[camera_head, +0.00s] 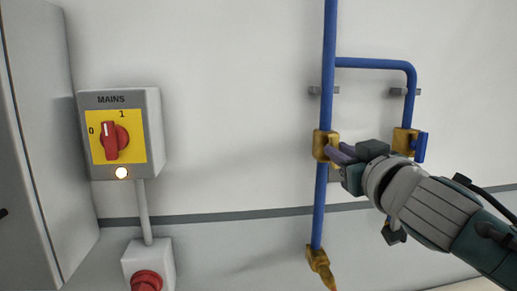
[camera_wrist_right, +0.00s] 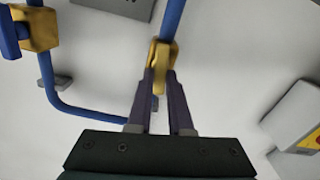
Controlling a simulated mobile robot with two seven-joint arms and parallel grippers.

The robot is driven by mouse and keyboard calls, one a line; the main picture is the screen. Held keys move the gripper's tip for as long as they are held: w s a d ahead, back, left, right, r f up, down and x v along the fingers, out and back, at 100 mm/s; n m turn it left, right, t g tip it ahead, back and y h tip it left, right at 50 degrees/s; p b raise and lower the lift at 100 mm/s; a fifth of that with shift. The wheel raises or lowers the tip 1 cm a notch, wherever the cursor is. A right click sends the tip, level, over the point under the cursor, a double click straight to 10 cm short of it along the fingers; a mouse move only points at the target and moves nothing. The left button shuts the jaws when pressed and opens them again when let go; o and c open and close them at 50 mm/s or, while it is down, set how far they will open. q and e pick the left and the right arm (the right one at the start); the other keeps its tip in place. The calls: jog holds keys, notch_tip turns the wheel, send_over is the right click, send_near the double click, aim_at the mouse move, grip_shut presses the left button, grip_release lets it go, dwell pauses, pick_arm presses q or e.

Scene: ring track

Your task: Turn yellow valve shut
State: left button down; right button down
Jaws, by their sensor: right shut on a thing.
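The yellow valve (camera_head: 324,138) is a brass-coloured body on the vertical blue pipe in the head view. In the right wrist view the yellow valve (camera_wrist_right: 162,50) has a narrow yellow part running down between my fingers. My right gripper (camera_head: 335,152) reaches it from the right, and its fingers are closed on that yellow part, as the right wrist view (camera_wrist_right: 160,76) shows. In the head view the fingers hide the handle, so its exact angle is unclear. My left gripper is out of view.
A second brass valve (camera_head: 402,140) with a blue handle (camera_head: 421,147) is on the side branch, close behind my right wrist. A brass spout (camera_head: 319,262) ends the pipe below. A MAINS switch box (camera_head: 155,130) and a red button (camera_head: 146,281) are at left.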

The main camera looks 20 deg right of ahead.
jog(key=n, duration=1.5)
jog(key=shift+a+f+n+p, duration=0.25)
jog(key=shift+n+p, duration=0.05)
jog(key=shift+n, duration=0.1)
dwell(0.3)
jog(key=c, duration=0.8)
grip_release()
